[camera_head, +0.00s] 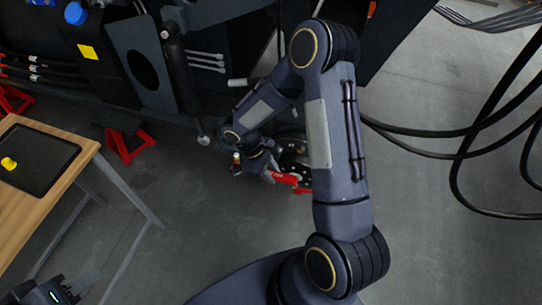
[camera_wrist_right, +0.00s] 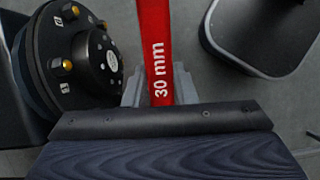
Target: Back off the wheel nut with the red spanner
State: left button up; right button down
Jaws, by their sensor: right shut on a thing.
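The red spanner (camera_wrist_right: 157,45), marked "30 mm", is held in my right gripper (camera_wrist_right: 158,88), which is shut on its handle. It runs up out of the top of the right wrist view, so its far end is hidden. The spanner also shows in the head view (camera_head: 285,178), beside the wheel hub (camera_head: 292,152), partly behind my arm. In the right wrist view the round black hub (camera_wrist_right: 100,60) stands left of the spanner, with several brass wheel nuts (camera_wrist_right: 68,65) on it. No contact between spanner and nut is visible. My left gripper (camera_head: 68,288) is at the lower left, its opening unclear.
A wooden table (camera_head: 88,150) with a black tray (camera_head: 40,155) and a yellow piece (camera_head: 8,163) stands at the left. Red stands (camera_head: 125,145) are under the dark chassis. Black hoses (camera_head: 455,160) loop at the right. The floor between table and hub is clear.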

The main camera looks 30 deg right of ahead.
jog(key=d+n+h, duration=0.1)
jog(key=f+n+h, duration=0.1)
jog(key=h, duration=0.1)
jog(key=d+f+n+h+b, duration=0.1)
jog(key=n, duration=0.1)
jog(key=shift+s+d+h, duration=0.3)
jog(key=shift+s+d, duration=0.05)
jog(key=w+r+n+t+h+b, duration=0.2)
jog(key=w+n+t+h, duration=0.4)
jog(key=n+t, duration=0.7)
jog(key=shift+w+a+r+n+t+h+b, duration=0.15)
jog(key=shift+w+a+n+t+h+b, duration=0.35)
jog(key=shift+t, duration=1.1)
jog(key=shift+w+d, duration=0.1)
jog(key=shift+d, duration=0.05)
jog(key=shift+m, duration=0.3)
jog(key=shift+f+b+x, duration=0.15)
jog(key=shift+b+x, duration=0.1)
jog(key=shift+x, duration=0.95)
jog(key=shift+f+b+x, duration=0.15)
jog(key=shift+b+x, duration=0.05)
jog(key=shift+x, duration=1)
jog(key=shift+w+d, duration=0.2)
jog(key=shift+x, duration=1.35)
jog(key=shift+f, duration=0.1)
